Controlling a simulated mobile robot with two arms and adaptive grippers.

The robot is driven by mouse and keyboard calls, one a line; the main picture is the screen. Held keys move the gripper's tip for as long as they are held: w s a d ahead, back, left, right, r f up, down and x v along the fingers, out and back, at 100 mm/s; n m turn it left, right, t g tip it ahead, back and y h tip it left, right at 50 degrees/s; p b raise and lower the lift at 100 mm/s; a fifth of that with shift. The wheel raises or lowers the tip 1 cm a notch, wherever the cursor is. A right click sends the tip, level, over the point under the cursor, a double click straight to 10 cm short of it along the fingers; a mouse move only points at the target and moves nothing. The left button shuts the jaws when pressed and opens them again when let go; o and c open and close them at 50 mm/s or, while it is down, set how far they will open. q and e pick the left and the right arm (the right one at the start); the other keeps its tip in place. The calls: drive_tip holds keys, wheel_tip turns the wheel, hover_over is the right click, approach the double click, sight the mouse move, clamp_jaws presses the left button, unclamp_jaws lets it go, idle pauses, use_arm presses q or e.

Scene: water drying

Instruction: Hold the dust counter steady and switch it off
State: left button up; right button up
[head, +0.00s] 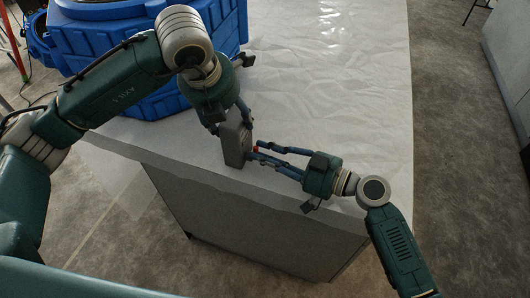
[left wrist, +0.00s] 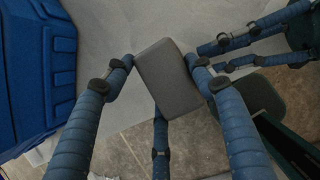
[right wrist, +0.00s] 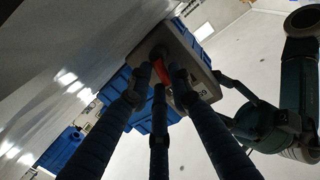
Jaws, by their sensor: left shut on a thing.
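The dust counter (head: 236,145) is a small grey box standing upright near the table's front edge. My left gripper (head: 238,122) is shut on it from above; in the left wrist view its fingers press both sides of the box (left wrist: 168,78). A red switch (head: 257,149) shows on the counter's right side. My right gripper (head: 262,153) is at that side, its fingertips partly spread. In the right wrist view the fingers are close to the counter (right wrist: 196,68), with the red switch (right wrist: 163,74) between them; whether they touch it is unclear.
A large blue case (head: 140,50) stands at the table's back left, behind my left arm. The table is covered with wrinkled clear sheeting (head: 340,90), free of objects behind and right of the counter. The table's front edge is close below the counter.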

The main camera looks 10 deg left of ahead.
idle(0.3)
drive_tip(key=v, duration=1.2)
drive_tip(key=shift+o, duration=0.5)
drive_tip(key=shift+o, duration=0.9)
drive_tip(key=shift+a+r, duration=0.15)
drive_tip(key=shift+w+a+r+n+g+h, duration=0.3)
drive_tip(key=shift+r+g, duration=0.1)
drive_tip(key=shift+r, duration=0.2)
drive_tip(key=shift+w+a+r+n+g+h, duration=0.2)
drive_tip(key=shift+a+r+g+h, duration=0.15)
drive_tip(key=shift+r, duration=0.25)
drive_tip(key=shift+g+h, duration=0.25)
drive_tip(key=shift+h, duration=0.4)
drive_tip(key=x, duration=1.1)
drive_tip(key=shift+w+a+r, duration=0.3)
drive_tip(key=shift+w+a, duration=0.05)
drive_tip(key=shift+w, duration=0.1)
